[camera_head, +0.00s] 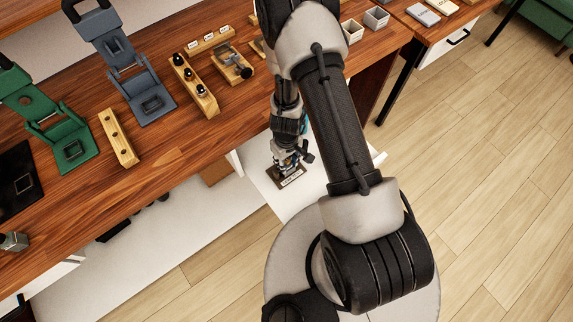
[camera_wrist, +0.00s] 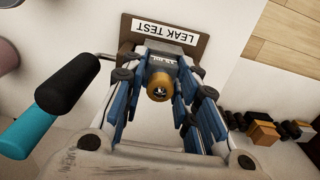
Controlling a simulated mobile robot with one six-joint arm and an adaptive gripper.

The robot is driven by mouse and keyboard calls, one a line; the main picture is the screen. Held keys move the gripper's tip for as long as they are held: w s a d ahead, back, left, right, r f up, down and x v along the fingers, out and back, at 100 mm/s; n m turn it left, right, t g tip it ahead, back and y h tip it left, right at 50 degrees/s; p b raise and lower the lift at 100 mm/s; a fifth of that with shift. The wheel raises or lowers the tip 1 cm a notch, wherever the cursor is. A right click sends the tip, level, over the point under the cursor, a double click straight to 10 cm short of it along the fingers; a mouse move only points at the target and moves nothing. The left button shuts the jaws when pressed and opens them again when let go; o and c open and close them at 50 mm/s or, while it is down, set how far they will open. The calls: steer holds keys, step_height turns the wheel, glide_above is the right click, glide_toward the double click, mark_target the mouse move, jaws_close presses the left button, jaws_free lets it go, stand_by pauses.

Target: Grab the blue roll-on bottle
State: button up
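My gripper (camera_wrist: 161,75) points down at a brown plate (camera_wrist: 128,28) with a "LEAK TEST" label. Its blue-sided fingers stand on both sides of a small part with an amber round end (camera_wrist: 159,88) and "15 mL" lettering. I cannot tell whether the fingers touch it. In the head view my gripper (camera_head: 286,150) is low over the same plate (camera_head: 298,180), partly hidden by my arm. A teal cylinder (camera_wrist: 27,132) lies left of the fingers in the wrist view. I cannot make out a clear blue roll-on bottle.
A black handle (camera_wrist: 67,84) on a metal rod is close left of the fingers. The plate lies on a white surface (camera_head: 313,190) below the wooden bench (camera_head: 60,205). The bench holds wooden racks (camera_head: 194,84) and green (camera_head: 72,150) and grey-blue (camera_head: 151,102) stands.

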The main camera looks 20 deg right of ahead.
jaws_close()
